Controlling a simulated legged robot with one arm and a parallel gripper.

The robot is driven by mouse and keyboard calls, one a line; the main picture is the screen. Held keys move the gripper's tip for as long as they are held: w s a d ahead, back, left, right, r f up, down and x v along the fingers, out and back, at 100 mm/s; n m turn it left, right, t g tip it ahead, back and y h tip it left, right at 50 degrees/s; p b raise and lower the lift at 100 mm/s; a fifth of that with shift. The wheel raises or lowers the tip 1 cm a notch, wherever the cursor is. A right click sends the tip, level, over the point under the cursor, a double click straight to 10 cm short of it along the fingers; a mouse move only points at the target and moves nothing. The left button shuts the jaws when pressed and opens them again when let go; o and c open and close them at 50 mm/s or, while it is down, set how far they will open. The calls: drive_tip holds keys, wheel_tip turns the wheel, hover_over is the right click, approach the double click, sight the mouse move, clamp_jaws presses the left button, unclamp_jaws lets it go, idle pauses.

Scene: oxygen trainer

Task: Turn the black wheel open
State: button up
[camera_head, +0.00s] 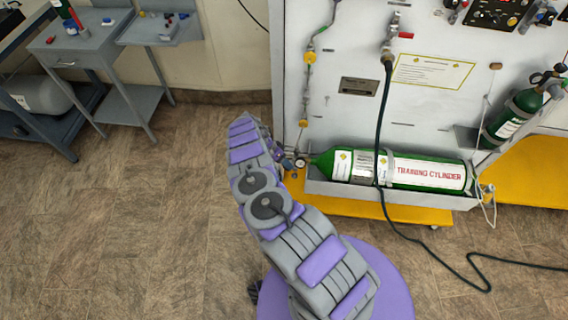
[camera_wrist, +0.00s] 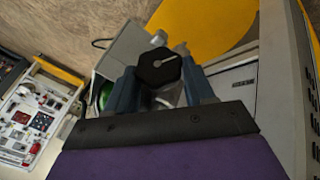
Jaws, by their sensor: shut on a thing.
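The black wheel (camera_wrist: 157,69) shows in the wrist view as a dark, roughly hexagonal knob with a pale line on its face. My gripper (camera_wrist: 161,78) has one blue-grey finger on each side of it and is shut on it. In the head view my arm reaches to the valve end of the green training cylinder (camera_head: 428,172), beside a small round gauge (camera_head: 300,163). The wheel is not clear in that view, being small and close to my arm. A bit of green shows left of my fingers in the wrist view.
The cylinder lies in a grey tray (camera_head: 400,196) at the foot of a white panel (camera_head: 340,110), above a yellow base (camera_head: 395,211). A dark hose (camera_head: 383,110) hangs across the cylinder to the floor. Grey carts stand at the far left. The floor left of my arm is clear.

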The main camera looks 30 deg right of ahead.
drive_tip(key=shift+w+d, duration=0.15)
drive_tip(key=shift+w, duration=0.15)
drive_tip(key=shift+g, duration=0.4)
drive_tip(key=o, duration=1)
drive_tip(key=shift+s, duration=0.15)
drive_tip(key=shift+o, duration=0.2)
drive_tip(key=shift+a, duration=0.2)
drive_tip(key=v, duration=1.7)
drive_tip(key=shift+w+a+p, duration=0.25)
drive_tip(key=shift+p, duration=0.1)
drive_tip(key=shift+f, duration=0.1)
